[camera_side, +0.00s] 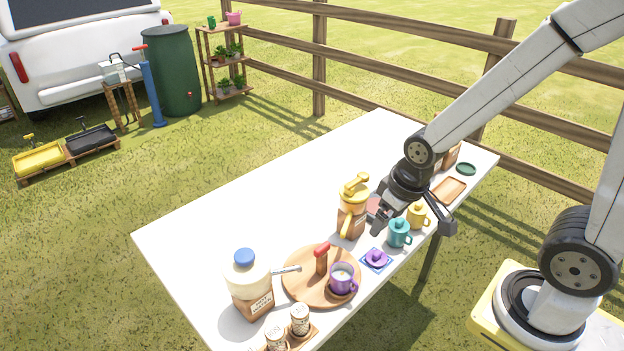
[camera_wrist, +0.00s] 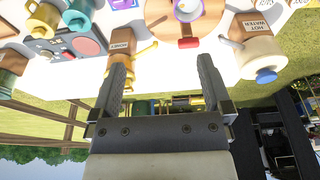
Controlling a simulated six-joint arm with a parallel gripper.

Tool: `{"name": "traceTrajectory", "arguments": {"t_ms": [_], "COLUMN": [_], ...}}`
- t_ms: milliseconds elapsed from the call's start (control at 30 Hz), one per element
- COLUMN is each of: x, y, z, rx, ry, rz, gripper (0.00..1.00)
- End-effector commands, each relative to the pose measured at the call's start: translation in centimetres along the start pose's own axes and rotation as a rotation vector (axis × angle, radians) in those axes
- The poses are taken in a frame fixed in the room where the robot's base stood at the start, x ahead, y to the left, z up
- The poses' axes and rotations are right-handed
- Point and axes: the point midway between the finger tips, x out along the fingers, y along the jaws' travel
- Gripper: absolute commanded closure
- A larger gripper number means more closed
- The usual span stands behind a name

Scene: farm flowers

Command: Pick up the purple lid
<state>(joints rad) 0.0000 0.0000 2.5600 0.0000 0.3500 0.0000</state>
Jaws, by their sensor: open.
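The purple lid (camera_side: 376,258) is a small round lid with a knob. It lies on a blue-edged square coaster (camera_side: 364,264) near the table's front edge, right of the round wooden board. In the wrist view only part of the coaster (camera_wrist: 124,3) shows at the top edge; I cannot make out the lid clearly there. My gripper (camera_side: 414,224) is open and empty, above the table and up and to the right of the lid. Its two fingers also show in the wrist view (camera_wrist: 163,62), spread wide with nothing between them.
A teal mug (camera_side: 398,233) and a yellow mug (camera_side: 418,216) stand just right of the lid. A tall yellow-topped dispenser (camera_side: 352,212) stands behind it. The wooden board (camera_side: 296,292) holds a purple mug (camera_side: 343,280). The table's back left (camera_side: 250,190) is clear.

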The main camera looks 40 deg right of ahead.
Motion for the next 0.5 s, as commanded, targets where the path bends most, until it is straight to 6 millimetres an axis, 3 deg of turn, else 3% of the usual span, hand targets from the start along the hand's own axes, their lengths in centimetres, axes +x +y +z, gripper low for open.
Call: {"name": "traceTrajectory", "arguments": {"t_ms": [300,500], "x": [0.1,1.2], "y": [0.1,0.8], "z": [-0.1,-0.7], "rx": [0.018,0.150], "ry": [-0.003,-0.024], "rz": [0.001,0.007], "gripper": [0.00,0.00]}}
